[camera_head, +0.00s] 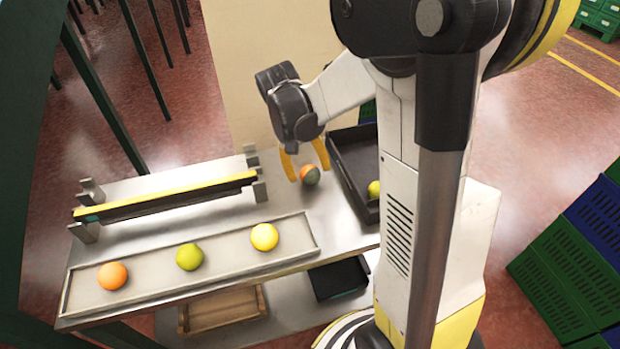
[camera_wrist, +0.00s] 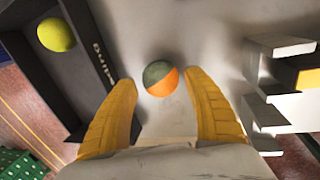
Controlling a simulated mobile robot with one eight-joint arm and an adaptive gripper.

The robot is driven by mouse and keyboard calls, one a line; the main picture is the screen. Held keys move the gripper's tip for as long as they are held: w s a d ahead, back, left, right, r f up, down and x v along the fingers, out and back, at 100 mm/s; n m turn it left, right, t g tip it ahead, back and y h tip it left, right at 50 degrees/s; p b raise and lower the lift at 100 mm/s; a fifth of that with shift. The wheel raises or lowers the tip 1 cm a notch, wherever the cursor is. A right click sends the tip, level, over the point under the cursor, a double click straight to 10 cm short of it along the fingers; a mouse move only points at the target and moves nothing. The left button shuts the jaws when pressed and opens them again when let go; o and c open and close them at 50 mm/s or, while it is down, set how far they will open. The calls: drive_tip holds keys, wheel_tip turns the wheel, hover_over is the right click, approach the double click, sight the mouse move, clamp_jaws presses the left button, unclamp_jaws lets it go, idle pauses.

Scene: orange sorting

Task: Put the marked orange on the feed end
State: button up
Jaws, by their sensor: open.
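The marked orange (camera_head: 310,177), part orange and part dark grey-green, lies on the bare metal table between the dark tray and the belt. It also shows in the wrist view (camera_wrist: 160,78). My gripper (camera_head: 307,172) is open, its yellow fingers pointing down at the orange. In the wrist view the fingers (camera_wrist: 162,84) stand apart on either side, and the orange shows between their tips; contact cannot be told. A narrow belt with a yellow edge (camera_head: 170,194) sits between grey brackets at the left. Which part is the feed end is not labelled.
A shallow pale tray (camera_head: 150,291) along the front edge holds an orange fruit (camera_head: 113,276), a green one (camera_head: 190,257) and a yellow one (camera_head: 264,237). A dark walled tray (camera_head: 345,165) at right holds a yellow-green fruit (camera_wrist: 57,35). Green and blue crates (camera_head: 570,255) stand on the floor.

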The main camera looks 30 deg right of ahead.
drive_tip(key=x, duration=0.2)
drive_tip(key=shift+f+b, duration=0.35)
drive_tip(key=shift+r, duration=0.15)
drive_tip(key=c, duration=1.1)
